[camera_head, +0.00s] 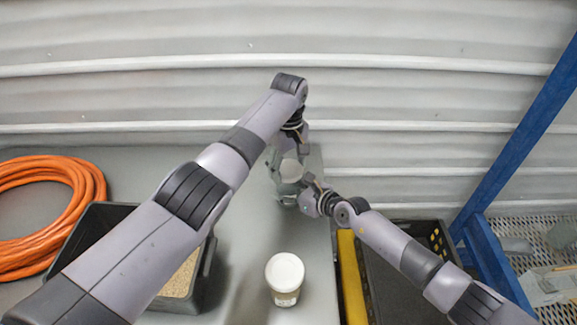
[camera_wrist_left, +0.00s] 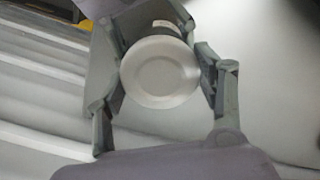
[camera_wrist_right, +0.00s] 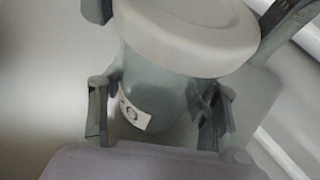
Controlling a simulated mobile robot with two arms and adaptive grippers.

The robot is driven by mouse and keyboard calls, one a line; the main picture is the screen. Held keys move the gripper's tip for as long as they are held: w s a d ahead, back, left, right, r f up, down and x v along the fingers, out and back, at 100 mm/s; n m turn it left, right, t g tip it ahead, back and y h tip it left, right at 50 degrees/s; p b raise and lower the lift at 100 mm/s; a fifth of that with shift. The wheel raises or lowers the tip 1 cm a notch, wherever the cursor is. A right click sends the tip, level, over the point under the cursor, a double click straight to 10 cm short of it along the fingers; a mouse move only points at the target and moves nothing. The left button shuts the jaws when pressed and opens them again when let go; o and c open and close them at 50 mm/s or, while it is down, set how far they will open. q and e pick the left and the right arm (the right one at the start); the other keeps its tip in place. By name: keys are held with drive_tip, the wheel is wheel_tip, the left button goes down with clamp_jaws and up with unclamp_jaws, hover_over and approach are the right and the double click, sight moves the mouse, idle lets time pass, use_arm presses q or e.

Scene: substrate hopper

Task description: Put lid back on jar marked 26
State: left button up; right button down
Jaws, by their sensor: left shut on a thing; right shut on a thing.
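A greenish-grey jar (camera_wrist_right: 160,95) is held upright in my right gripper (camera_wrist_right: 158,115), whose fingers close on its sides. A white label (camera_wrist_right: 131,112) on it is partly visible; its number is not clear. A round white lid (camera_wrist_left: 160,72) is between the fingers of my left gripper (camera_wrist_left: 162,85), which comes from above. In the right wrist view the lid (camera_wrist_right: 190,35) is over the jar's mouth, with no clear gap; I cannot tell whether it is seated.
Another jar (camera_head: 285,280) with a white lid stands at the table's front. A dark bin (camera_head: 95,222) with grainy substrate is left of it, partly behind my left arm. An orange hose coil (camera_head: 50,170) lies far left. A black crate (camera_head: 385,285) and blue frame (camera_head: 520,150) are right.

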use_arm(q)
drive_tip(key=m, duration=0.5)
drive_tip(key=shift+m, duration=0.4)
drive_tip(key=m, duration=1)
drive_tip(key=shift+m, duration=0.4)
drive_tip(key=m, duration=0.7)
drive_tip(key=shift+f, duration=0.1)
drive_tip(key=m, duration=0.8)
drive_tip(key=o, duration=1.4)
drive_tip(key=shift+c, duration=0.2)
